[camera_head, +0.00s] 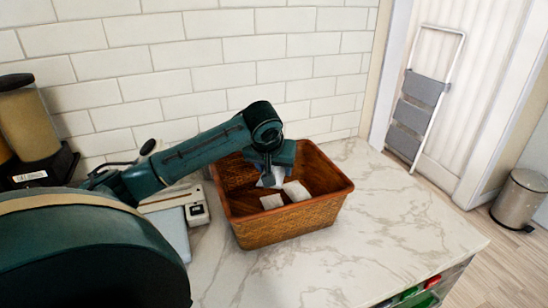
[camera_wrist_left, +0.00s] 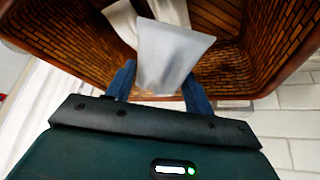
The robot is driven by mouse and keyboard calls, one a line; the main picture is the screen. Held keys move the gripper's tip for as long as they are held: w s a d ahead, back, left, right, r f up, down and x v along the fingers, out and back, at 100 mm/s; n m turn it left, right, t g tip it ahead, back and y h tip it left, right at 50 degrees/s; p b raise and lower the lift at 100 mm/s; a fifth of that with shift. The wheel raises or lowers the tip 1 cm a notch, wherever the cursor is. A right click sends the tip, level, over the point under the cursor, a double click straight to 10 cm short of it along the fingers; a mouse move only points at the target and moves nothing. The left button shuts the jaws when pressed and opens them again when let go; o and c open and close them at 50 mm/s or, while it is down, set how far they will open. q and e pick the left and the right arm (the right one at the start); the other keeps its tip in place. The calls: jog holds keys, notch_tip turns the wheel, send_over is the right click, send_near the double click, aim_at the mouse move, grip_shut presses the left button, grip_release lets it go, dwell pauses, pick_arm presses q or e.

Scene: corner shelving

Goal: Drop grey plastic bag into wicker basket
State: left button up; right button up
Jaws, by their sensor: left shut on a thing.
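The wicker basket (camera_head: 290,223) is brown and woven and stands on the marble counter. My left gripper (camera_head: 270,173) reaches over its back left part from the left. It is shut on the grey plastic bag (camera_head: 268,180), which hangs at the basket's opening. In the left wrist view the bag (camera_wrist_left: 170,55) shows pale grey between the two fingers of the gripper (camera_wrist_left: 160,85), with the basket (camera_wrist_left: 85,45) around and beyond it. Two white packets (camera_head: 297,191) and (camera_head: 271,201) lie inside the basket. My right gripper is not in view.
A white scale-like device (camera_head: 172,215) stands left of the basket. A dispenser (camera_head: 30,125) is at the far left. A tiled wall (camera_head: 200,60) is behind. The marble counter (camera_head: 400,215) is clear to the right. A step ladder (camera_head: 425,100) and a bin (camera_head: 518,198) stand beyond.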

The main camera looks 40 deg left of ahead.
pick_arm(q)
jog(key=shift+f, duration=0.25)
jog(key=o, duration=1)
jog(key=shift+o, duration=0.2)
jog(key=v, duration=1.3)
